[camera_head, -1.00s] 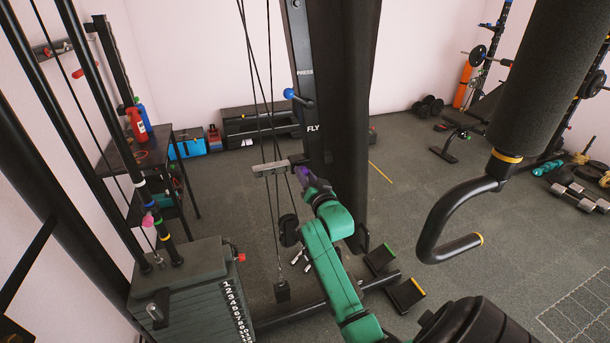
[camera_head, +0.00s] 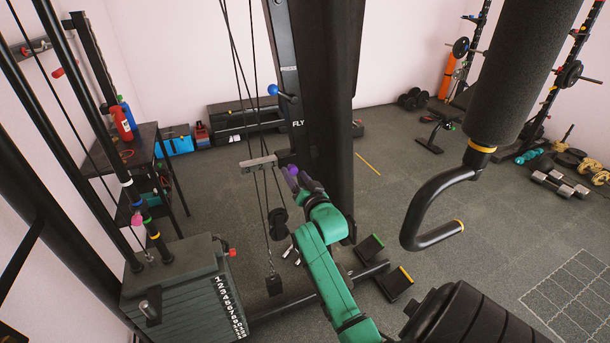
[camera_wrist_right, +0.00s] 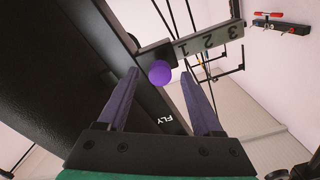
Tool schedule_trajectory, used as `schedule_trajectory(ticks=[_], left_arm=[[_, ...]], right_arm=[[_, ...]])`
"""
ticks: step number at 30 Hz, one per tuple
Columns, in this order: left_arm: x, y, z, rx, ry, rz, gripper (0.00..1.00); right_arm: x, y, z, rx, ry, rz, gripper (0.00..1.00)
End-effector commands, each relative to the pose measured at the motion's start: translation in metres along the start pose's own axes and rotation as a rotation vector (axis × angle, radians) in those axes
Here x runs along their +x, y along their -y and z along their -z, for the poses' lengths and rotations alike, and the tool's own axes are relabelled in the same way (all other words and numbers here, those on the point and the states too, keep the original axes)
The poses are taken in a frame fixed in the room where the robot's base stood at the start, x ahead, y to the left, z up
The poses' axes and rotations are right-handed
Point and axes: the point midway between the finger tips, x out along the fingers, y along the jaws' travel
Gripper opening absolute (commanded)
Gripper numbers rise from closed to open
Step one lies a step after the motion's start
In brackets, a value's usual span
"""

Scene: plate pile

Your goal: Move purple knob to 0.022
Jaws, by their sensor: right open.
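The purple knob (camera_wrist_right: 159,73) is a small ball at the black post, at the base of a grey bar scale (camera_wrist_right: 210,42) marked 1, 2, 3 in the right wrist view. My right gripper (camera_wrist_right: 160,76) is open, its two dark purple fingers to either side of the knob, which shows between the fingertips. I cannot tell whether a finger touches it. In the head view the right gripper (camera_head: 292,176) is beside the post, right of the grey bar (camera_head: 258,162); the knob cannot be told apart from the purple fingers there. My left gripper is not in view.
The black post (camera_head: 320,100) with a FLY label stands behind my right gripper. Cables hang left of it. A weight stack (camera_head: 180,290) is at lower left and a curved handle (camera_head: 430,215) hangs at right. Open floor (camera_head: 400,180) lies to the right.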

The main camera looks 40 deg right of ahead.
Motion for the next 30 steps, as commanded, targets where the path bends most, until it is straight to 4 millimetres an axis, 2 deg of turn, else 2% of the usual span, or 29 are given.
schedule_trajectory(ticks=[5,9,12,15,19,30], left_arm=[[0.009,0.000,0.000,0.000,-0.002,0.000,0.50],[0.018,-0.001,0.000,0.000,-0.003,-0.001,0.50],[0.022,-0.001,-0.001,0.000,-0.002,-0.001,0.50],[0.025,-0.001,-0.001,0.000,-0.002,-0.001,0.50],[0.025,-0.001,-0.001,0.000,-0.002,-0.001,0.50],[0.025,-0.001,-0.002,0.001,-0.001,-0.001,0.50]], right_arm=[[-0.043,-0.003,-0.004,0.000,0.003,-0.002,0.67],[-0.086,-0.003,-0.005,0.001,0.005,-0.004,0.67],[-0.111,-0.003,-0.004,0.000,0.004,-0.005,0.67],[-0.127,-0.002,-0.003,0.000,0.004,-0.003,0.67],[-0.135,-0.001,-0.001,0.001,0.002,-0.002,0.67],[-0.134,-0.001,-0.001,0.001,0.002,-0.002,0.67]])
